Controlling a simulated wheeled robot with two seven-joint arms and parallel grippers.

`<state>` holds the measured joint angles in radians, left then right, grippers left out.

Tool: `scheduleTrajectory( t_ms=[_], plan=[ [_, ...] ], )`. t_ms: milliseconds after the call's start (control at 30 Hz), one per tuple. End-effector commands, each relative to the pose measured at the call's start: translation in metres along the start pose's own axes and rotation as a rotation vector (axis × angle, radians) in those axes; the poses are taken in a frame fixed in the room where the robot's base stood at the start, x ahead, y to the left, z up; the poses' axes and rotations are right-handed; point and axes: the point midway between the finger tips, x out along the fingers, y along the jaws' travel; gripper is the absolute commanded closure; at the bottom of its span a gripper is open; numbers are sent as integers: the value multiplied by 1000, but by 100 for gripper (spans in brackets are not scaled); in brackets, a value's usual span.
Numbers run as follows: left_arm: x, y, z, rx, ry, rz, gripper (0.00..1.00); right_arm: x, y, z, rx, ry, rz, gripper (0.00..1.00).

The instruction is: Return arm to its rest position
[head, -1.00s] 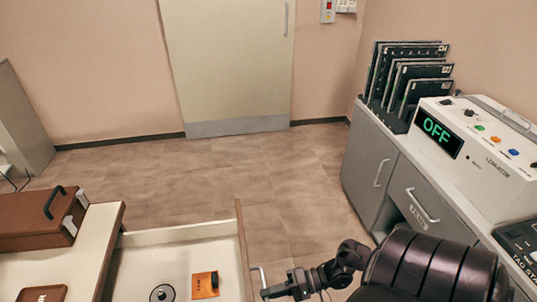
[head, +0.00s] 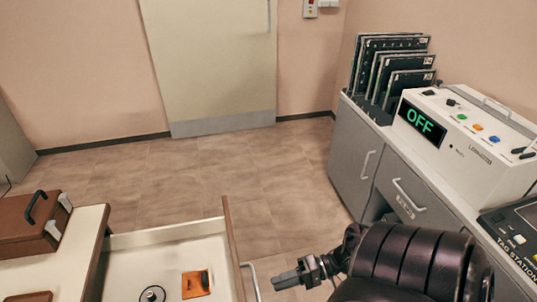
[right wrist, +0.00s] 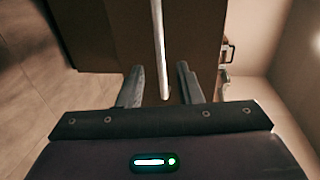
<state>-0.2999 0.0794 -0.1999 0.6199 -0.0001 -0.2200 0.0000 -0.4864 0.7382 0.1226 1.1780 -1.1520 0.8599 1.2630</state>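My right gripper (head: 276,281) is near the bottom of the head view, just right of the metal handle (head: 252,284) of the open drawer (head: 165,237). A small gap shows between its tips and that handle. In the right wrist view its two fingers (right wrist: 160,76) are apart, and the pale handle bar (right wrist: 159,35) shows between and beyond them. Nothing is gripped. My dark right arm comes in from the bottom right. My left gripper and arm are not in view.
The drawer holds an orange item (head: 196,284) and a round black item (head: 152,294). A brown case (head: 28,228) stands at left. At right a grey cabinet (head: 350,150) bears a device reading OFF (head: 465,140) and upright dark plates (head: 395,65). Floor between is clear.

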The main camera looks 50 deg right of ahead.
Motion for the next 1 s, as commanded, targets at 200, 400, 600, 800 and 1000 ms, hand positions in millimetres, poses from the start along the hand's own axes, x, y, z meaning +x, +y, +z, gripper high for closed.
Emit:
scheduleTrajectory(
  t_ms=[200,400,600,800,1000],
  plan=[
    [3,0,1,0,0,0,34,-19,1,1,1,-1,1,68],
    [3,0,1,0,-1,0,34,-20,0,0,0,0,0,68],
    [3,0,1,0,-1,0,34,-20,0,0,0,0,0,68],
    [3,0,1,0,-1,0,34,-19,1,0,-1,0,1,68],
    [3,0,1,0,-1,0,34,-4,53,9,-131,64,117,68]
  ],
)
